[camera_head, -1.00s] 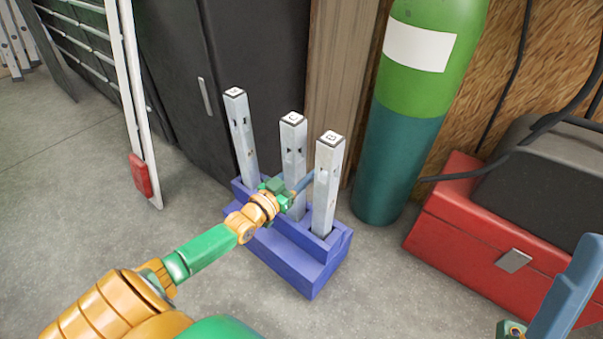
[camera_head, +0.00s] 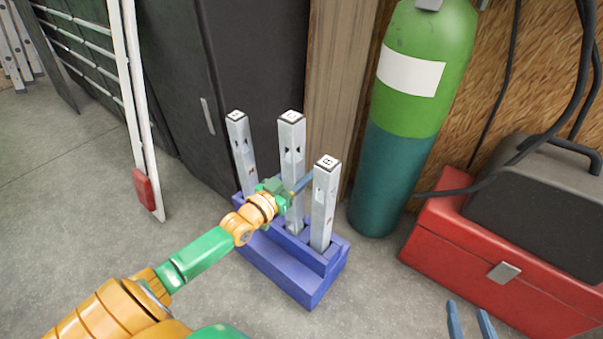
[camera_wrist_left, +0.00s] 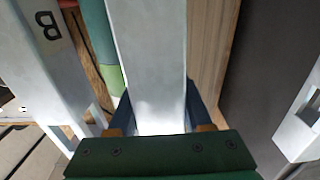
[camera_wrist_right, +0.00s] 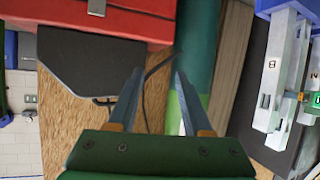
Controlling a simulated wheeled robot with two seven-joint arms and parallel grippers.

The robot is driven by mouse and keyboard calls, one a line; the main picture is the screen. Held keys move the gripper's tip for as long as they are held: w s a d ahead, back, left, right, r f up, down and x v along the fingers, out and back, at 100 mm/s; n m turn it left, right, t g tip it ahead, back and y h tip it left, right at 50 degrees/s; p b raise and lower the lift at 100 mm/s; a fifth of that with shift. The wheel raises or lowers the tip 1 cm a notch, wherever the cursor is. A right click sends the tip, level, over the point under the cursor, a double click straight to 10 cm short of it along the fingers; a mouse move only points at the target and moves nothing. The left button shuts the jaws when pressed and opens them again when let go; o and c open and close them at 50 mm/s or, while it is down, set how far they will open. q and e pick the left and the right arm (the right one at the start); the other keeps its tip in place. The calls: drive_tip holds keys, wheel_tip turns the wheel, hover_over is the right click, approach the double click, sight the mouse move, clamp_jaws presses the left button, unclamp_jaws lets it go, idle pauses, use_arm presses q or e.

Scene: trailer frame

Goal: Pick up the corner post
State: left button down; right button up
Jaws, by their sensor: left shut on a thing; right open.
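Three upright silver-grey corner posts stand in a row at a blue stepped holder (camera_head: 278,268) on the floor. My left gripper (camera_head: 292,192) is shut on the middle post (camera_head: 291,150), at mid-height. The left wrist view shows that post (camera_wrist_left: 150,60) between the two fingers. Its top is higher than its neighbours' tops; whether its foot is clear of its slot I cannot tell. The left post (camera_head: 241,150) and right post (camera_head: 324,205) stand in the holder. My right gripper (camera_head: 470,320) is open and empty at the lower right, its fingers also in the right wrist view (camera_wrist_right: 155,90).
A green gas cylinder (camera_head: 405,120) stands behind the right post. A red toolbox (camera_head: 470,260) with a dark case (camera_head: 545,190) on it is at the right. A dark cabinet (camera_head: 265,70) is behind the posts.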

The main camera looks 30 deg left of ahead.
sight(301, 135)
use_arm(q)
wheel_tip(301, 135, up, 2)
drive_tip(key=shift+p, duration=0.5)
wheel_tip(301, 135, up, 3)
drive_tip(key=shift+r+p, duration=0.2)
drive_tip(key=shift+p, duration=0.95)
wheel_tip(301, 135, up, 6)
drive_tip(key=p, duration=0.3)
drive_tip(key=shift+f, duration=0.2)
drive_tip(key=shift+r, duration=0.15)
use_arm(e)
drive_tip(key=s+d+f+g+h, duration=0.1)
drive_tip(key=s+d+f+g, duration=0.1)
drive_tip(key=s+f+g, duration=0.3)
drive_tip(key=s+d+f+g+h, duration=0.1)
drive_tip(key=s+f+g, duration=0.4)
drive_tip(key=f, duration=0.9)
drive_tip(key=s+d, duration=0.1)
drive_tip(key=s, duration=0.2)
drive_tip(key=shift+s+m, duration=0.3)
drive_tip(key=shift+s, duration=0.1)
drive_tip(key=shift+d+f, duration=0.1)
drive_tip(key=shift+f, duration=0.05)
